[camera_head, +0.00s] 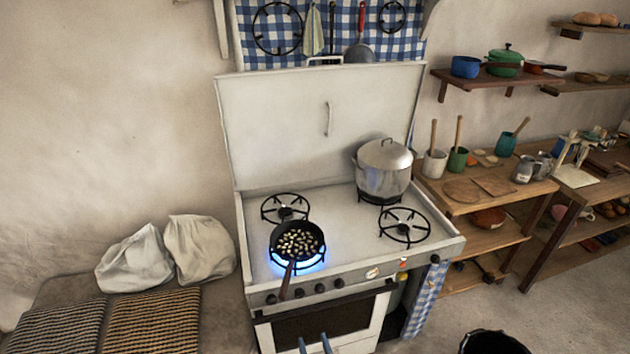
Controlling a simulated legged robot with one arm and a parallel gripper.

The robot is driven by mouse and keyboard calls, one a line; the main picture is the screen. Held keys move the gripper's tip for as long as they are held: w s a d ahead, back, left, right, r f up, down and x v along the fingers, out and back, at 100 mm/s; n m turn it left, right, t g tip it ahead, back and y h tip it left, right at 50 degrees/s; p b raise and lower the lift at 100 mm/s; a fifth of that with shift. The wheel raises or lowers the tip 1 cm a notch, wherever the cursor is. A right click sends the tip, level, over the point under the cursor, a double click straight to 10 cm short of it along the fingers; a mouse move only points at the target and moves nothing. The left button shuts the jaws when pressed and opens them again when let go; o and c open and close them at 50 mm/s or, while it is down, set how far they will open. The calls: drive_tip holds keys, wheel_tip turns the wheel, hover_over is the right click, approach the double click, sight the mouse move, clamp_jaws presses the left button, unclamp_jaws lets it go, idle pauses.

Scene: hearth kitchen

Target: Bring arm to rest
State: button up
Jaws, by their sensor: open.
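My gripper (314,344) shows only as two blue-grey fingertips at the bottom edge, in front of the oven door. The fingertips are apart with nothing visible between them. The rest of my arm is out of view. The white stove (345,225) stands beyond the gripper with its lid raised. A black frying pan (297,263) with small pale pieces in it sits on the front left burner, over a blue flame. Its handle points toward the front edge, above and left of my gripper.
A lidded metal pot (383,172) stands on the back right burner. Wooden shelves (475,192) with cups and jugs are on the right. A bench with white sacks (137,260) and striped mats (153,322) is on the left. A dark bucket (493,343) stands at bottom right.

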drive_tip(key=w+a+m+g+h, duration=0.1)
drive_tip(key=a+m+g, duration=0.45)
drive_tip(key=a, duration=0.95)
drive_tip(key=s+a+r+n+g+y+b, duration=0.1)
drive_tip(key=a+r+n+g, duration=0.15)
drive_tip(key=r, duration=0.55)
drive_tip(key=s+a+r+n+g+y+b, duration=0.1)
drive_tip(key=r+g, duration=0.3)
drive_tip(key=r, duration=0.5)
drive_tip(key=s+d+r+n+g+h, duration=0.1)
drive_tip(key=s+d+r+g, duration=0.1)
drive_tip(key=s+d+r, duration=0.55)
drive_tip(key=s+d+r+n+g+h, duration=0.15)
drive_tip(key=s+d+r, duration=0.35)
drive_tip(key=d+r, duration=0.5)
drive_tip(key=s+d+r+m+g+h, duration=0.1)
drive_tip(key=s+d+r+g, duration=0.1)
drive_tip(key=s+d, duration=0.6)
drive_tip(key=s+d+r+m+g+h+b, duration=0.1)
drive_tip(key=s+d+r+h, duration=0.1)
drive_tip(key=s+d, duration=0.5)
drive_tip(key=s+r, duration=0.1)
drive_tip(key=s, duration=0.4)
drive_tip(key=shift+s+d+m+g+b, duration=0.15)
drive_tip(key=shift+d+m+g+b, duration=0.15)
drive_tip(key=shift+d+m+g, duration=0.1)
